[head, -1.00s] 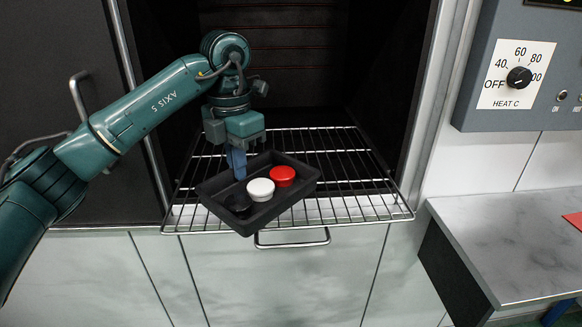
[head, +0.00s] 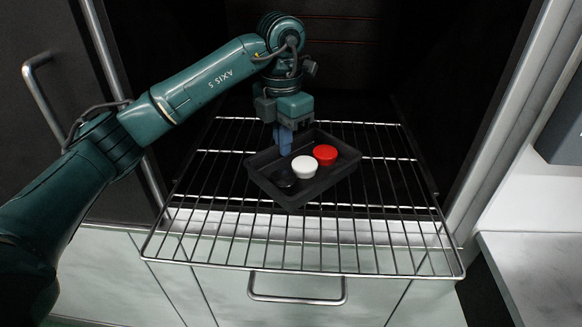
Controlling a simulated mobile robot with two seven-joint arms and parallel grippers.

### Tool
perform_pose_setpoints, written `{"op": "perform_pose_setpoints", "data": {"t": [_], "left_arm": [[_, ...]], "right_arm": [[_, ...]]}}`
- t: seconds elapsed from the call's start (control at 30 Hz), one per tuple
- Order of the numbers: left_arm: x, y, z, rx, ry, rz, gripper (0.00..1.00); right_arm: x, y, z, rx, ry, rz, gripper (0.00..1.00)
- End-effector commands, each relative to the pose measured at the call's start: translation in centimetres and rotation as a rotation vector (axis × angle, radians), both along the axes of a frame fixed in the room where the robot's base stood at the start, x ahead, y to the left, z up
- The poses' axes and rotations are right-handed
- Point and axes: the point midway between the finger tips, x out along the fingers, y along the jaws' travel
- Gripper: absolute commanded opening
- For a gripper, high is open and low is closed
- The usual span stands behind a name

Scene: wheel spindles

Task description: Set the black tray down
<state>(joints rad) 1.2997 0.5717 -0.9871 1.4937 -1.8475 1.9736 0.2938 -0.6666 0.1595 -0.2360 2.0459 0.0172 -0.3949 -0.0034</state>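The black tray (head: 325,186) is a shallow rectangular tray above the middle of the wire rack (head: 220,265), turned at an angle to it. It holds a black round piece (head: 284,178), a white round piece (head: 304,166) and a red round piece (head: 325,154) in a row. My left gripper (head: 286,143) points down, its blue fingers shut on the tray's far-left wall. The fingertips are partly hidden by the tray. I cannot tell whether the tray's underside touches the rack. My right gripper is not in view.
The rack juts from a dark open oven chamber (head: 350,75). A drawer handle (head: 297,297) is below the rack's front. A door with a handle (head: 40,95) stands at left, a grey worktop (head: 540,270) at right. The rack's front part is bare.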

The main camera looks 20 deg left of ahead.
Motion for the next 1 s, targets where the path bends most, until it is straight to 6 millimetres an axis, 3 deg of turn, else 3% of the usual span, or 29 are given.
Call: {"op": "perform_pose_setpoints", "data": {"t": [0.5, 0.83, 1.0], "left_arm": [[0.0, 0.0, -5.5, -0.001, -0.002, -0.001, 0.00], [0.0, 0.0, -6.0, -0.001, -0.003, 0.000, 0.00], [0.0, 0.0, -5.9, 0.000, -0.002, 0.000, 0.14]], "right_arm": [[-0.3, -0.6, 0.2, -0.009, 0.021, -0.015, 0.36], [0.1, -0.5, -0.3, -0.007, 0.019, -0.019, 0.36], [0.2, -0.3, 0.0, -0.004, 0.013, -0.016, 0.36]]}}
